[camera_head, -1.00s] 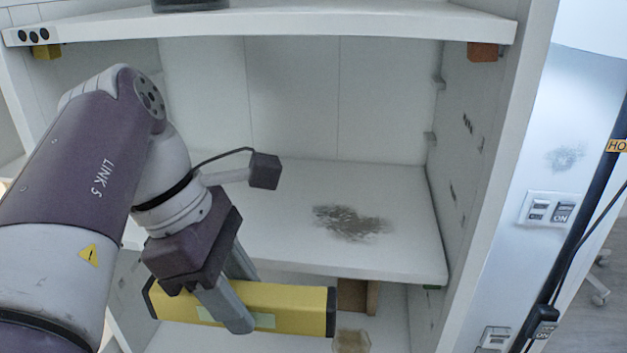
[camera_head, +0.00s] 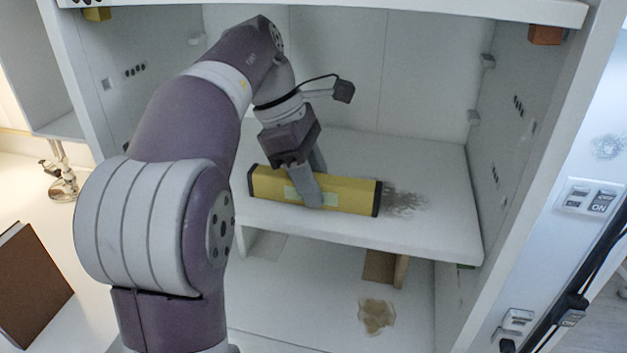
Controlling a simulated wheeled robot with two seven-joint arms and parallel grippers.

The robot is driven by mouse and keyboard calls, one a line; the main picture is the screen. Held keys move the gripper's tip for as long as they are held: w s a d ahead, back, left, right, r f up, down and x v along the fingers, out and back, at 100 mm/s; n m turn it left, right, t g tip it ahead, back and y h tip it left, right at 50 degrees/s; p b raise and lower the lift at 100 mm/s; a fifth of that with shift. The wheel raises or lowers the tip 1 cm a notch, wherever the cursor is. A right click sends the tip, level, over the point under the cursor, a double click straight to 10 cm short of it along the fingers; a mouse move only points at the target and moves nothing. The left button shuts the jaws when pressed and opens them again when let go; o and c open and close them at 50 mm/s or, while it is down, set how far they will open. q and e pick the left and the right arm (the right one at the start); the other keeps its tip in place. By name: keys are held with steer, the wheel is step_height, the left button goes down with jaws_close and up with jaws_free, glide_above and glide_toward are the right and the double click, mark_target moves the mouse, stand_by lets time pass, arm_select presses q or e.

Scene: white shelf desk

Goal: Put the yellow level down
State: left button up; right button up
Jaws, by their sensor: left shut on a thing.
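The yellow level (camera_head: 345,194) is a long yellow bar with dark end caps and a pale green patch. It lies lengthwise left to right over the front part of the middle shelf (camera_head: 430,228). My left gripper (camera_head: 312,190) is shut on the level near its middle, with fingers on the front and back sides. I cannot tell whether the level touches the shelf or hangs just above it. The level's right end covers part of a dark smudge on the shelf. My right gripper is not in view.
An upper shelf (camera_head: 400,8) runs above my arm. Side walls close the shelf space. Below the middle shelf are a brown block (camera_head: 380,266) and a brownish stain (camera_head: 377,316). The middle shelf is clear right of the level.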

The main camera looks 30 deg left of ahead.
arm_select(q)
steer(key=shift+s+r, duration=0.15)
steer(key=o, duration=1.1)
steer(key=shift+f, duration=0.2)
steer(key=shift+o, duration=0.2)
steer(key=shift+r, duration=0.35)
steer(key=shift+a+r+p, duration=0.2)
steer(key=shift+r+p, duration=0.4)
steer(key=s+a, duration=0.1)
steer(key=a, duration=0.3)
steer(key=s+a+p, duration=0.1)
steer(key=a, duration=0.2)
steer(key=s+a, duration=0.1)
steer(key=a, duration=0.3)
steer(key=shift+a+f, duration=0.25)
steer(key=shift+a, duration=0.1)
